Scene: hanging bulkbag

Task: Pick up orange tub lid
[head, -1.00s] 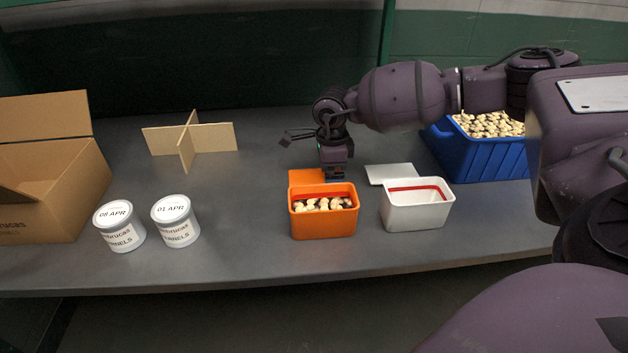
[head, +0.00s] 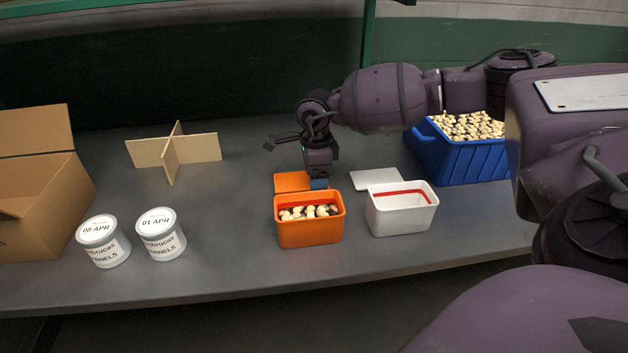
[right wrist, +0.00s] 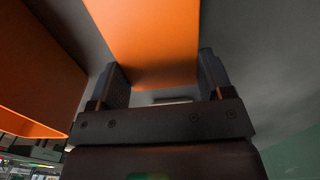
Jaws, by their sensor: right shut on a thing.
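The orange tub lid (head: 292,182) is a flat orange panel behind the orange tub (head: 310,233), near the tub's back edge. My right gripper (head: 318,182) points down at the lid's right side and is shut on it. In the right wrist view the lid (right wrist: 145,40) lies between the two fingers of the gripper (right wrist: 160,75). The tub's orange wall (right wrist: 35,70) shows at the left there. The tub is open and holds pale and dark pieces. I cannot tell whether the lid is clear of the table. My left gripper is not in view.
A white tub (head: 400,220) with its white lid (head: 377,179) stands just right. A blue crate (head: 470,163) of pale pieces is at the back right. Two labelled cans (head: 104,245), a wooden cross divider (head: 190,150) and a cardboard box (head: 45,205) are left. The table (head: 225,240) between is clear.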

